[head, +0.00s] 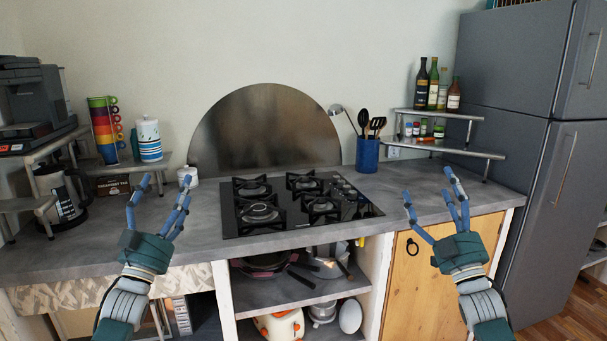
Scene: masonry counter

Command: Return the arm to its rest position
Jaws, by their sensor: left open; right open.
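My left gripper (165,194) is open and empty, with its blue fingers spread upward. In the picture it lies in front of the grey counter (195,240), left of the black gas hob (295,202). My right gripper (430,196) is open and empty, in front of the counter's right part, right of the hob. Both forearms come in from the bottom edge. Neither gripper holds anything, and I cannot tell their exact height above the counter.
A blue utensil pot (367,155) and a tiered shelf with bottles (433,86) stand behind at right. A grey fridge (525,110) borders the counter. At left are a coffee machine (30,98), stacked mugs (106,130) and a glass jug (62,195). Counter beside the hob is clear.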

